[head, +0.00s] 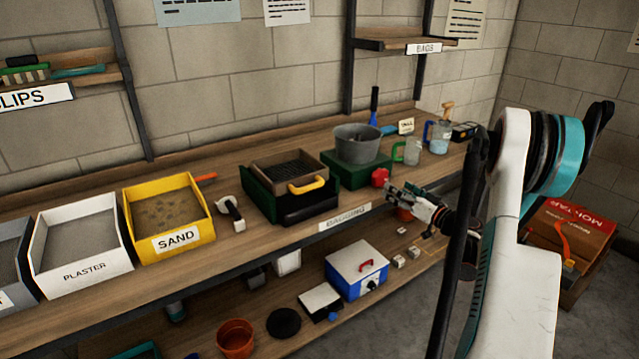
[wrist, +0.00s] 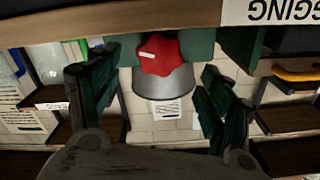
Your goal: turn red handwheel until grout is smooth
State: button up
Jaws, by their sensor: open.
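The red handwheel (head: 380,177) sits on the front right of a green base (head: 337,177). A grey metal bucket (head: 361,145) stands on that base; its inside is too dark and small to judge the grout. In the wrist view, which is upside down, the red handwheel (wrist: 158,55) with a pale mark appears between my fingers, with the bucket (wrist: 165,88) beyond it. My gripper (head: 393,192) is open and close in front of the handwheel, with no clear contact visible. Its two dark fingers (wrist: 158,65) are spread on either side of the wheel.
Glass jugs (head: 412,152) and a blue-handled brush (head: 374,105) are to the right and behind. The bench's front edge (wrist: 110,18) runs close to my gripper. Yellow sand bin (head: 168,213) is farther left.

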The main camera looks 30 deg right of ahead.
aim_at(383, 180)
jog(key=w, duration=0.8)
jog(key=shift+w+a, duration=0.35)
jog(key=shift+w, duration=0.05)
jog(key=shift+n, duration=0.7)
jog(key=shift+s+r+n, duration=0.1)
jog(key=shift+s+n, duration=0.05)
jog(key=shift+n, duration=0.35)
jog(key=shift+s+d+n, duration=0.15)
jog(key=shift+s+n, duration=0.2)
jog(key=shift+n, duration=0.05)
jog(key=s+p, duration=0.4)
jog(key=s, duration=0.9)
jog(key=w+a+r+g+y+p, duration=0.1)
jog(key=a+r, duration=0.3)
jog(key=a, duration=0.5)
jog(key=w+a+r+n+g+y+p, duration=0.1)
jog(key=a+r+g, duration=0.3)
jog(key=a, duration=0.5)
jog(key=w+a+r+g+y+p, duration=0.1)
jog(key=w+a+r+g+y, duration=0.1)
jog(key=a, duration=0.8)
jog(key=shift+w+r+g+p, duration=0.35)
jog(key=shift+w+r, duration=0.3)
jog(key=shift+r, duration=0.45)
